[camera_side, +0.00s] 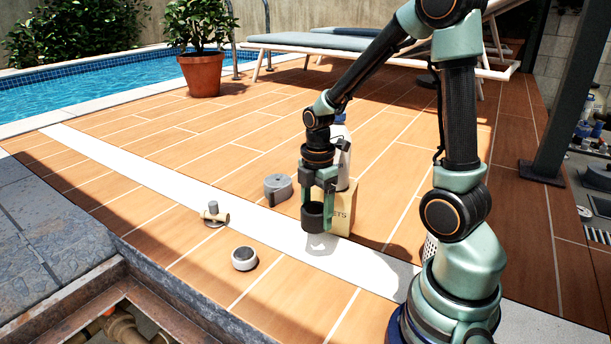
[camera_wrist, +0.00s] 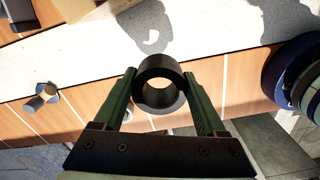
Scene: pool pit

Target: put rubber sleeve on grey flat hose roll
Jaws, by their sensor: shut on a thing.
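The rubber sleeve (camera_side: 313,216) is a short black open tube. My gripper (camera_side: 318,205) is shut on it and holds it roughly upright above the white strip, with its shadow on the strip below. In the wrist view the sleeve (camera_wrist: 160,66) sits between the two green fingers of my gripper (camera_wrist: 160,88), and its bore shows through. A low round thing with a pale grey rim and dark top, which looks like the grey flat hose roll (camera_side: 244,258), lies on the planks to the left and nearer the camera, apart from my gripper.
A grey lidded thing (camera_side: 278,187) and a cardboard box (camera_side: 342,212) stand behind my gripper. An open pit (camera_side: 130,310) lies front left.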

